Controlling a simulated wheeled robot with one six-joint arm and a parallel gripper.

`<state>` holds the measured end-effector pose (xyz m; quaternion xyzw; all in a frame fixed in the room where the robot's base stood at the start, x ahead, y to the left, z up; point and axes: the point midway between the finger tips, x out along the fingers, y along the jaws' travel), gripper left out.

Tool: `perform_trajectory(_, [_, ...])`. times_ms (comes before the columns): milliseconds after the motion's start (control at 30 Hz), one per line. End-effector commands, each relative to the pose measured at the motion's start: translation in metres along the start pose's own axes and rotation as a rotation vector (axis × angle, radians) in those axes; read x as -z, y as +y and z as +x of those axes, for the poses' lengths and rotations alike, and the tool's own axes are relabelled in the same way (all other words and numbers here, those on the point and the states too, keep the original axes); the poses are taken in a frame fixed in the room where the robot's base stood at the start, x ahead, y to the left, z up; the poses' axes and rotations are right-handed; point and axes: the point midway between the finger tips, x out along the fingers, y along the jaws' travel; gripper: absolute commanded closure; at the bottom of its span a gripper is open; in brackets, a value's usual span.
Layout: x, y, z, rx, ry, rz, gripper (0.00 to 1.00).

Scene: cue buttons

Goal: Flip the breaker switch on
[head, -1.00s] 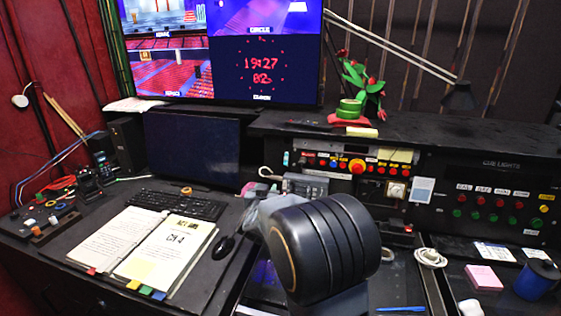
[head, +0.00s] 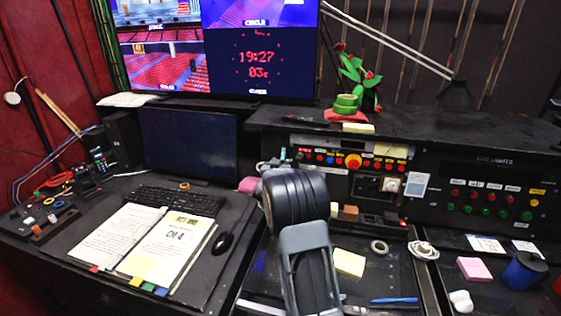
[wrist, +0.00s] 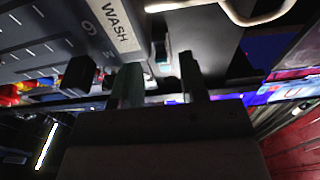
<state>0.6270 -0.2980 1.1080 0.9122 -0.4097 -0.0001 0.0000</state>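My gripper (wrist: 159,62) shows in the wrist view with its two dark fingers apart and nothing visible between them. Just beyond the fingertips is a small dark fitting with a pale teal part (wrist: 162,58), beside a grey panel (wrist: 60,35) with a "WASH" label (wrist: 112,22). This fitting may be the breaker switch; I cannot tell for certain, nor whether it is on or off. Contact cannot be made out. In the head view my arm hides most of the gripper and the area in front of it, at the left end of the button console (head: 350,150).
A looped pale cable or hook (wrist: 245,12) is close to the fingers in the wrist view. The console carries several coloured buttons and a large red one (head: 353,161). An open binder (head: 150,240), keyboard (head: 180,200) and mouse (head: 222,243) lie on the left desk.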

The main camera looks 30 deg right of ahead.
Motion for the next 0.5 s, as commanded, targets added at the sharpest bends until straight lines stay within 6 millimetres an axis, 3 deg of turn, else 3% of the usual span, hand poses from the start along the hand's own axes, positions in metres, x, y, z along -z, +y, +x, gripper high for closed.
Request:
perform_trajectory(200, [-0.0001,-0.0007,0.0117,0.001,0.0,0.0,0.61])
perform_trajectory(500, [-0.0003,-0.001,0.0128,0.002,0.0,0.0,0.61])
